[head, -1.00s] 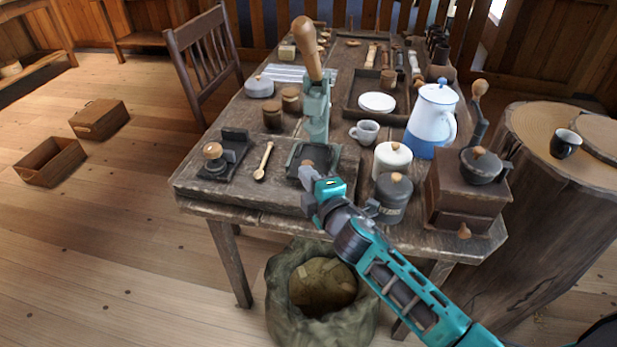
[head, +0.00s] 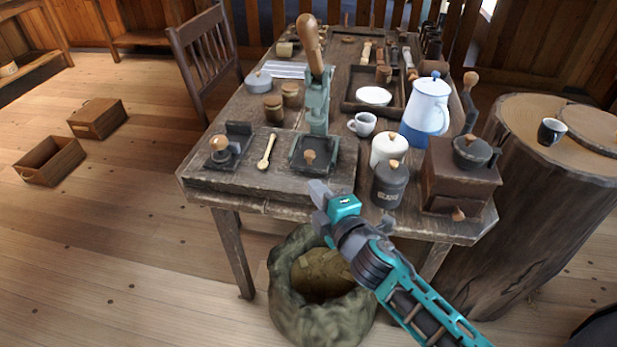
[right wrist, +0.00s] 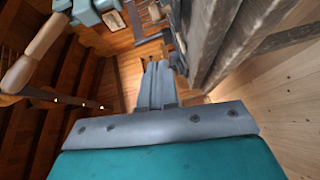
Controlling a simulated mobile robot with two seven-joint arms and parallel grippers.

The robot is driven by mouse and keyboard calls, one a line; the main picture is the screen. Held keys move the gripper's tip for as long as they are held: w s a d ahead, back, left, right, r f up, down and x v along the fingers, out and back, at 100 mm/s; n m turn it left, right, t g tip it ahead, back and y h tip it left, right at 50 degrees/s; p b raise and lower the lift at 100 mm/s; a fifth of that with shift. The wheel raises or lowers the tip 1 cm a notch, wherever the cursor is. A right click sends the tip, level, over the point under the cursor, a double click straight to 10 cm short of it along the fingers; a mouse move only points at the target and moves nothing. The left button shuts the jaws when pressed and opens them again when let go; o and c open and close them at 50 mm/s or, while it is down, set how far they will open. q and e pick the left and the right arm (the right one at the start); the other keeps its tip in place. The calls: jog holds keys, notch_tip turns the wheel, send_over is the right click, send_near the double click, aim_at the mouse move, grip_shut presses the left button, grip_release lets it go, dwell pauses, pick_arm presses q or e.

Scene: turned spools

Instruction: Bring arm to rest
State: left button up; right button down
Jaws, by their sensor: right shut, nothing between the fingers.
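My right gripper (head: 318,190) is shut and empty. In the head view it sits at the front edge of the wooden table (head: 260,190), over or just before the edge, below the green lever press (head: 317,110). In the right wrist view its closed fingers (right wrist: 157,85) point toward the room, with the table's planks at the right. The press has a long wooden handle pointing up and a small wooden knob (head: 309,157) on its base. My left gripper is not in view.
A tamper stand (head: 220,152), a wooden spoon (head: 266,152), a dark canister (head: 389,185), a white jar (head: 388,150), a box grinder (head: 455,185) and a blue-white pot (head: 427,108) crowd the table. A sack (head: 290,300) stands below its front edge. Floor at left is mostly clear.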

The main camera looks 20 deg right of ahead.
jog(key=s, duration=0.4)
jog(key=shift+r, duration=0.2)
jog(key=s+a+f+m+g+y+p, duration=0.1)
jog(key=s+a+f+m+g, duration=0.2)
jog(key=s+f+m, duration=0.9)
jog(key=s+m+g, duration=0.1)
jog(key=m+g, duration=0.1)
jog(key=g, duration=0.1)
jog(key=shift+f+m+p, duration=0.3)
jog(key=shift+f+m, duration=0.05)
jog(key=shift+m, duration=0.05)
jog(key=shift+a, duration=0.1)
